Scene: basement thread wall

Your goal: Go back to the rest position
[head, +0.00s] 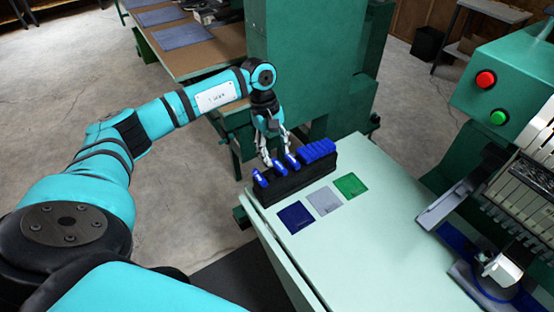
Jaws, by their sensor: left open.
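My left gripper (278,153) is open and points down over the black rack (298,186) at the table's far left corner. Its fingertips are close to the blue pieces (280,169) standing in the rack; I cannot tell whether they touch one. My left arm reaches in from the left, bent at the elbow over the floor. My right gripper does not show.
The pale green table (350,240) carries a dark blue square (296,217), a grey square (324,201) and a green square (350,185). A green machine (495,90) stands at the right. A green column (305,60) rises behind the rack. The floor at left is clear.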

